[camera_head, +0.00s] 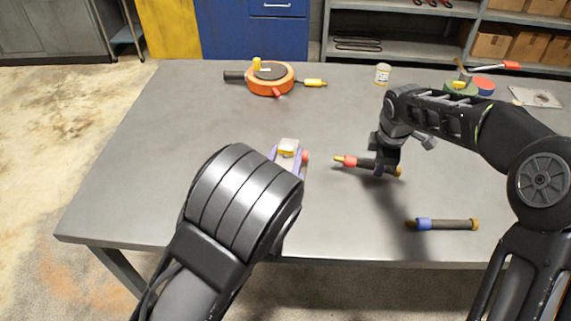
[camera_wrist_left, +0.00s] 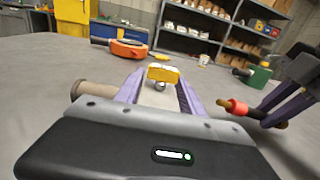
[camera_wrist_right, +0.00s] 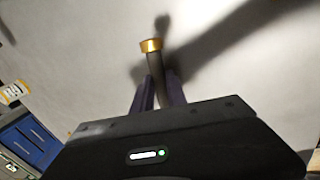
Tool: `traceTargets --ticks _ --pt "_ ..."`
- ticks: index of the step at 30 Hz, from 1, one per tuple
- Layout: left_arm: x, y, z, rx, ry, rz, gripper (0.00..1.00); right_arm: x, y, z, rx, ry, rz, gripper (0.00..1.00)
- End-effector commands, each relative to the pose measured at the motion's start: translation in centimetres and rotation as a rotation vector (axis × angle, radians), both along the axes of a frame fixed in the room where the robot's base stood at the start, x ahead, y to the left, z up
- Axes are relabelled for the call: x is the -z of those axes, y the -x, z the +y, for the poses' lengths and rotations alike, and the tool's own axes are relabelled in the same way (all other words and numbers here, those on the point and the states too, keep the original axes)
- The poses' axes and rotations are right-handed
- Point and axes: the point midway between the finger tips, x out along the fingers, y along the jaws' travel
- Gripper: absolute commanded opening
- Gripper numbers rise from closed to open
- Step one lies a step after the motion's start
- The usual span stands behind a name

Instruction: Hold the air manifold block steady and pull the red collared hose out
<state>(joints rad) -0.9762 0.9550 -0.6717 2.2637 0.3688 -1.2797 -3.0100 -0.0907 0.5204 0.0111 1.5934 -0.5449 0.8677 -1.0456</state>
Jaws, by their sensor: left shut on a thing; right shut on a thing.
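The air manifold block (camera_head: 287,146) has a yellow-topped part and a red ring on its right side. My left gripper (camera_head: 287,158) is shut on it, with purple fingers on either side, also seen in the left wrist view (camera_wrist_left: 160,95). The red collared hose (camera_head: 366,164) is dark, with brass ends and a red collar (camera_wrist_left: 237,107). My right gripper (camera_head: 387,168) is shut on the hose. Its brass tip points at the block, with a clear gap between them. The right wrist view shows the hose's other brass end (camera_wrist_right: 150,45). My left arm hides part of the block.
A blue-collared hose (camera_head: 445,224) lies near the front edge. A tan cylinder (camera_wrist_left: 92,89) shows left of my left gripper. An orange reel (camera_head: 270,78), a pale jar (camera_head: 382,73) and a green item (camera_head: 460,88) stand at the back.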

Motion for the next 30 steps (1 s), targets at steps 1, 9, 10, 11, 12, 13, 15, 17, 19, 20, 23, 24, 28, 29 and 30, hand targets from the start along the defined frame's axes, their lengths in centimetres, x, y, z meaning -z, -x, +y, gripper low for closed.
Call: traceTargets --ticks 1,9,10,11,12,13,15,17,19,20,23,24,28,29,30 --pt "0.0 0.0 0.0 0.0 0.0 0.0 0.0 0.2 0.0 0.0 0.0 0.0 0.001 0.0" --pt "0.0 0.0 0.0 0.0 0.0 0.0 0.0 1.3 0.0 0.0 0.0 0.0 0.0 0.0" --pt "0.0 0.0 0.0 0.0 0.0 0.0 0.0 1.4 0.0 0.0 0.0 0.0 0.0 0.0" --pt "0.0 0.0 0.0 0.0 0.0 0.0 0.0 1.4 0.0 0.0 0.0 0.0 0.0 0.0" --pt "0.0 0.0 0.0 0.0 0.0 0.0 0.0 1.5 0.0 0.0 0.0 0.0 0.0 0.0" --pt "0.0 0.0 0.0 0.0 0.0 0.0 0.0 1.6 0.0 0.0 0.0 0.0 0.0 0.0" --pt "0.0 0.0 0.0 0.0 0.0 0.0 0.0 1.6 0.0 0.0 0.0 0.0 0.0 0.0" --pt "0.0 0.0 0.0 0.0 0.0 0.0 0.0 1.6 0.0 0.0 0.0 0.0 0.0 0.0" --pt "0.0 0.0 0.0 0.0 0.0 0.0 0.0 1.6 0.0 0.0 0.0 0.0 0.0 0.0" --pt "0.0 0.0 0.0 0.0 0.0 0.0 0.0 1.6 0.0 0.0 0.0 0.0 0.0 0.0" --pt "0.0 0.0 0.0 0.0 0.0 0.0 0.0 1.6 0.0 0.0 0.0 0.0 0.0 0.22" --pt "0.0 0.0 0.0 0.0 0.0 0.0 0.0 1.6 0.0 0.0 0.0 0.0 0.0 0.25" --pt "0.0 0.0 0.0 0.0 0.0 0.0 0.0 1.6 0.0 0.0 0.0 0.0 0.0 0.3" --pt "0.0 0.0 0.0 0.0 0.0 0.0 0.0 1.6 0.0 0.0 0.0 0.0 0.0 0.3" --pt "0.0 0.0 0.0 0.0 0.0 0.0 0.0 1.6 0.0 0.0 0.0 0.0 0.0 0.3"
